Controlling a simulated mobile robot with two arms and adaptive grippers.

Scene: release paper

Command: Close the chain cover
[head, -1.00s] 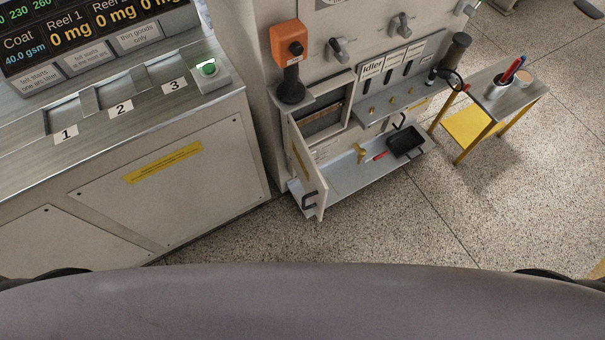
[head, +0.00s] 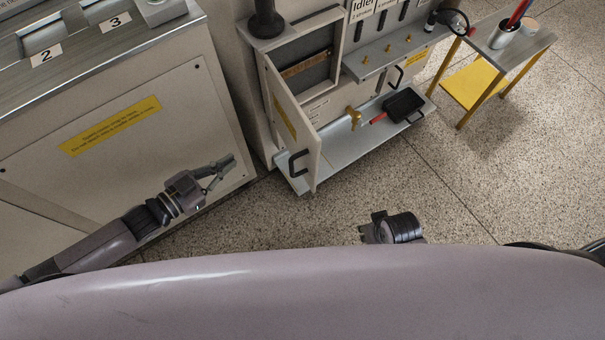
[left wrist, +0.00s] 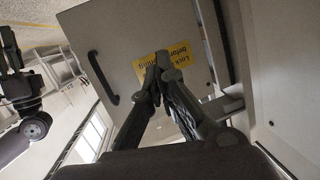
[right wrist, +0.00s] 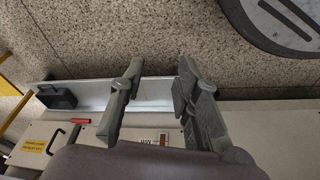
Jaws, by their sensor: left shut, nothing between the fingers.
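The chain cover (head: 295,125) is a pale hinged panel with a yellow label and a black handle (head: 298,161). It stands swung open from the recess (head: 308,65) in the machine. In the left wrist view the cover (left wrist: 112,45) shows its label and handle ahead of the fingers. My left gripper (head: 229,164) is shut and empty, left of the cover and apart from it in the head view. My right gripper (right wrist: 160,76) is open and empty above the ledge in the right wrist view; only part of it shows in the head view (head: 393,229).
A metal ledge (head: 335,146) under the recess holds a black tray (head: 404,104), a yellow piece (head: 354,117) and a red-handled tool. A grey cabinet (head: 105,135) stands at left. A small yellow-legged table (head: 530,45) stands at right. Speckled floor in front is clear.

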